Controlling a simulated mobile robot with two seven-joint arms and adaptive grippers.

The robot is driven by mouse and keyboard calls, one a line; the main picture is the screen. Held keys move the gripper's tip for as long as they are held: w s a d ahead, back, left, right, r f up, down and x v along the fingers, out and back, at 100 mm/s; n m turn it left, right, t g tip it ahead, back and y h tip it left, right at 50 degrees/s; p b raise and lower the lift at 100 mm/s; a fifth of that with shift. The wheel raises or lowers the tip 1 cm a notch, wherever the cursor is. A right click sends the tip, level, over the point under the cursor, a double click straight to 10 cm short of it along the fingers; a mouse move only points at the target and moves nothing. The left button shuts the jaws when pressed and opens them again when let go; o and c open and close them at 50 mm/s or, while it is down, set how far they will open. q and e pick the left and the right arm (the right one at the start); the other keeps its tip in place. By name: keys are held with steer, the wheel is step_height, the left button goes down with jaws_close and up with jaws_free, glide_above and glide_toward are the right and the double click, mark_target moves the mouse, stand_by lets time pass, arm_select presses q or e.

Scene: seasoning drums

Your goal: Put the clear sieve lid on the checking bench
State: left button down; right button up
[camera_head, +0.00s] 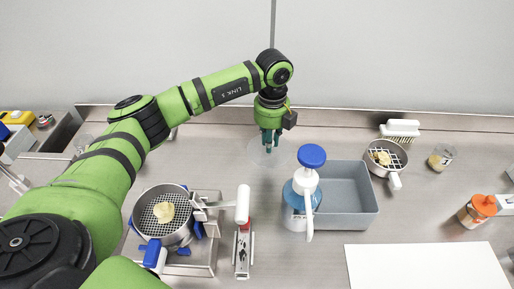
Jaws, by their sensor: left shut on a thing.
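My left gripper (268,143) points down over the back middle of the steel worktop (325,137). It is shut on a faint, clear round disc (258,157), which looks like the clear sieve lid. The disc is hard to make out against the steel, and I cannot tell whether it touches the surface. A large round sieve (149,211) with a yellowish piece on its mesh sits in a metal frame at front left. I cannot tell which surface is called the checking bench. My right gripper is not in view.
A blue-topped pump bottle (303,190) stands right of the gripper, beside a grey bin (353,223). Further right are a small pan (376,168) with a grid, a clear jar (441,157), an orange-lidded jar (477,211) and a white sheet (425,267). A back wall borders the worktop.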

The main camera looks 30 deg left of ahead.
mark_target(256, 146)
arm_select(q)
steer(key=a, duration=0.1)
steer(key=a+f, duration=0.1)
steer(key=a+f+p, duration=0.1)
steer(key=a, duration=0.1)
steer(key=shift+s+f, duration=0.1)
steer(key=shift+s, duration=0.15)
steer(key=shift+f, duration=0.25)
step_height(256, 146, down, 3)
steer(key=shift+f+p, duration=0.1)
steer(key=shift+p, duration=0.7)
steer(key=shift+f, duration=0.3)
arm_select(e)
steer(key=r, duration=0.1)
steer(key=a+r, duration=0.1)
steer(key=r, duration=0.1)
arm_select(q)
steer(key=shift+f, duration=0.2)
steer(key=c, duration=1.2)
jaws_free()
steer(key=shift+o, duration=0.2)
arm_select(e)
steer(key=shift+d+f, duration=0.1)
